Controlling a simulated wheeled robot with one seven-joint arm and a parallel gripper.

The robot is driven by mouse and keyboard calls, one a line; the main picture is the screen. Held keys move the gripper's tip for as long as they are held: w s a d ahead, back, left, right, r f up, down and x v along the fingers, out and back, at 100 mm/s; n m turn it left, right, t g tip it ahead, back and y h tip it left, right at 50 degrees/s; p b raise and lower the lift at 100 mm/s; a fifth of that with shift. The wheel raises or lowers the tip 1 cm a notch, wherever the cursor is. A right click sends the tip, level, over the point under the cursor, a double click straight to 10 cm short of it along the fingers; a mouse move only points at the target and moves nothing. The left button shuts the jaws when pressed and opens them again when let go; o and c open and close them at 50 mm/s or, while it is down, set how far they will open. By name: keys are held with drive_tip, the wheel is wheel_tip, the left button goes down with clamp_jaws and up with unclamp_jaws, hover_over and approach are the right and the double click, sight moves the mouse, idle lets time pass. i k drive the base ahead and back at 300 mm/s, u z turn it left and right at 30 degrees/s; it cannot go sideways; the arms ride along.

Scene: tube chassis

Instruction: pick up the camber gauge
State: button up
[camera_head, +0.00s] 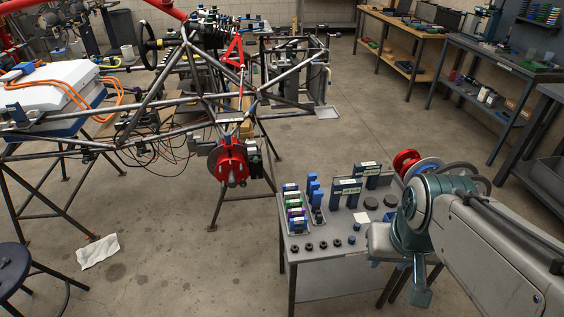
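I cannot pick out the camber gauge with certainty; the small things on the work table are too small to tell apart. The grey work table (320,285) stands right of centre. On it are dark labelled boxes (346,188), blue upright pieces (314,190), a tray of small coloured items (293,212) and a row of small dark round parts (323,245). My arm comes in from the right, over the table's right side. The end of my arm (420,296) points down there. My fingertips cannot be made out, and the arm hides part of the table.
A tube chassis (190,95) with a red hub (231,163) stands at left and centre. Red and grey reels (407,160) are behind my arm. Workbenches (410,32) line the right. A stool (14,262) and white cloth (98,251) are at lower left. The middle floor is clear.

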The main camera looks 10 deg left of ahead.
sight(352, 188)
drive_tip(key=u, duration=0.55)
drive_tip(key=i, duration=0.9)
drive_tip(key=z, duration=0.4)
